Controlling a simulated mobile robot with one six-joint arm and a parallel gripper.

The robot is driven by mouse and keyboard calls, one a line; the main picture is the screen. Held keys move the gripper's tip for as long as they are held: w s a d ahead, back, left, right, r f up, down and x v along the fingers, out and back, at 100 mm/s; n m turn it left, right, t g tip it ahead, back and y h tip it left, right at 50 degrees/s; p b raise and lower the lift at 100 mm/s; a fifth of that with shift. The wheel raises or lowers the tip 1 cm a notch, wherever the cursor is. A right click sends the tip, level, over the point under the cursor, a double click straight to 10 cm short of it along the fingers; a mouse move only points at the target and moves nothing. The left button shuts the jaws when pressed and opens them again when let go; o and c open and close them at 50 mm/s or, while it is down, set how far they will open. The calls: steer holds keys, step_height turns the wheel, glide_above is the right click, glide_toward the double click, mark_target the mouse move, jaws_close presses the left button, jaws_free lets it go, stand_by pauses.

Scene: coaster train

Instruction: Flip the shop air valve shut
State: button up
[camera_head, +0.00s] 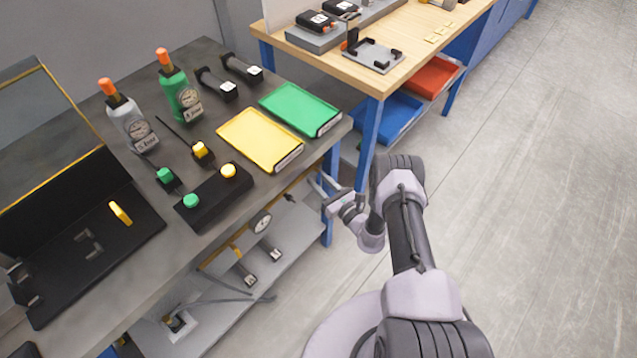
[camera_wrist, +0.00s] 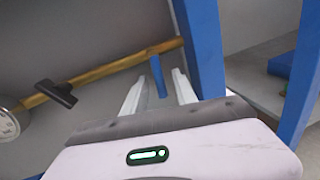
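A yellow air pipe (camera_wrist: 105,70) runs across the grey panel under the workbench in the wrist view. A blue lever (camera_wrist: 156,74) stands on it, sticking out from the pipe towards me. A black handle (camera_wrist: 58,94) sits further left on the same pipe. My gripper (camera_wrist: 160,82) is open, with one finger on each side of the blue lever; I cannot tell whether either touches it. In the head view my gripper (camera_head: 323,188) reaches under the bench edge beside the blue legs. There the pipe (camera_head: 222,258) shows partly, and the blue lever cannot be made out.
A round gauge (camera_wrist: 8,122) is at the left on the pipe. A blue table leg (camera_wrist: 202,45) stands close to the right finger, with another leg (camera_wrist: 302,85) further right. The lower shelf (camera_head: 235,305) holds fittings. Open floor (camera_head: 520,200) lies to the right.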

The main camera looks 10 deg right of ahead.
steer(key=shift+w+a, duration=0.15)
steer(key=shift+w, duration=0.2)
jaws_close()
steer(key=shift+n, duration=0.3)
steer(key=shift+w+d+n+b, duration=0.1)
steer(key=shift+d+n+b, duration=0.1)
steer(key=shift+n+b, duration=0.2)
jaws_free()
